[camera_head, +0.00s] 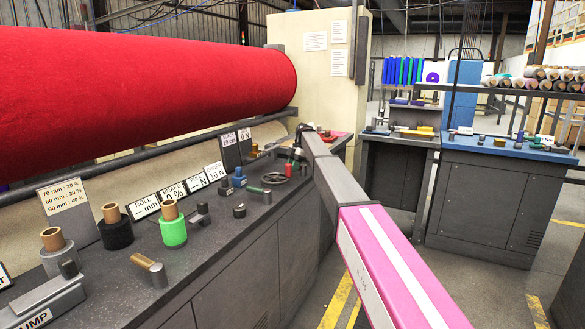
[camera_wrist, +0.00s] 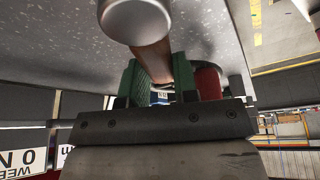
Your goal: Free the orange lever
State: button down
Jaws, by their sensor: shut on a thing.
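In the wrist view my gripper (camera_wrist: 154,82) has its green finger pads closed on a brownish-orange lever handle (camera_wrist: 151,60). The handle runs between the pads to a round grey end piece (camera_wrist: 136,20). A red cylinder (camera_wrist: 207,83) shows just beside the right pad; I cannot tell whether they touch. In the head view my gripper (camera_head: 297,153) is small, at the far end of the grey bench, and the held handle cannot be made out clearly there. Another brownish handle (camera_head: 147,262) on a grey post lies on the near part of the bench.
The bench (camera_head: 200,262) carries cones of thread (camera_head: 172,226), display signs (camera_head: 172,195) and a small handwheel (camera_head: 275,178). A large red felt roll (camera_head: 140,85) hangs above it. A pale cabinet (camera_head: 320,85) stands behind my gripper. Open floor (camera_head: 480,290) lies to the right.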

dwell(0.3)
jog(key=c, duration=0.9)
grip_release()
jog(key=shift+r, duration=0.1)
jog(key=v, duration=1)
jog(key=shift+d+r, duration=0.1)
jog(key=shift+r, duration=0.2)
